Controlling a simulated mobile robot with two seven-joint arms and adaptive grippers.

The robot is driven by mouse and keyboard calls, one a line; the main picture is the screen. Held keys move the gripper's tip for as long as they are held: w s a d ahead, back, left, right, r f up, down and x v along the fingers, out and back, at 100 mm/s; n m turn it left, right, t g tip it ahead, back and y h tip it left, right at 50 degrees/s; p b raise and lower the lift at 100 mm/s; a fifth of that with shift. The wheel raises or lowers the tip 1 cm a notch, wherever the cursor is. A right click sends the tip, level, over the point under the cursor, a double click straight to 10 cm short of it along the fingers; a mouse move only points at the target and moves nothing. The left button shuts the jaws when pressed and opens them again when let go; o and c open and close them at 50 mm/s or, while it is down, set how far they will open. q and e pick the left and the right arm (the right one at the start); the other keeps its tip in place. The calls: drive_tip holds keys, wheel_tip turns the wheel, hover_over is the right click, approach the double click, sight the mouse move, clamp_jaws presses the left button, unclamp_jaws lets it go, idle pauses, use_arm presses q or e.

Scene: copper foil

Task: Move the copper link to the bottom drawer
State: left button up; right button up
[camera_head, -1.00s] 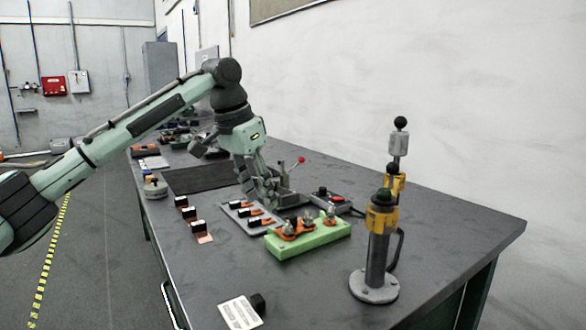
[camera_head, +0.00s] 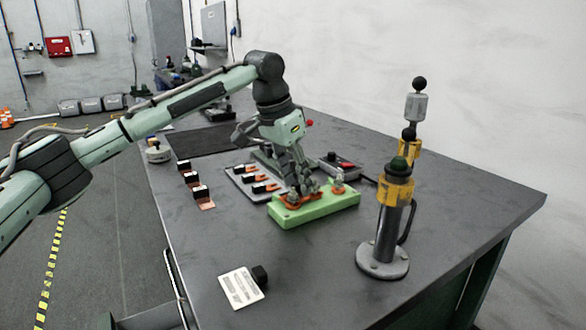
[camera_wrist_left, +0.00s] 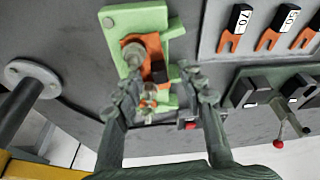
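A green block (camera_head: 315,210) lies on the bench with copper-orange pieces (camera_head: 293,198) and metal bolts on top; I cannot tell for sure which piece is the copper link. In the left wrist view the green block (camera_wrist_left: 133,18) is at the upper left, with a copper-orange piece (camera_wrist_left: 152,58) under a round bolt head. My left gripper (camera_head: 304,186) is low over the green block, pointing down. In the left wrist view its fingers (camera_wrist_left: 160,90) stand apart on either side of the copper-orange piece. Contact cannot be told. No bottom drawer can be made out.
A grey plate (camera_head: 240,180) with orange forked pieces lies left of the block. A red-buttoned box (camera_head: 340,163) is behind it. A yellow-collared post (camera_head: 385,225) stands to the right. A white card (camera_head: 240,287) lies in front. A metal handle (camera_head: 177,290) runs along the bench's left side.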

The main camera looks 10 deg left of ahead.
use_arm(q)
clamp_jaws()
idle(0.5)
drive_tip(key=shift+w+a+r, duration=0.1)
drive_tip(key=shift+w+a, duration=0.75)
drive_tip(key=shift+a, duration=0.3)
idle(0.5)
drive_tip(key=shift+r, duration=0.1)
wheel_tip(320, 180, up, 7)
idle(1.2)
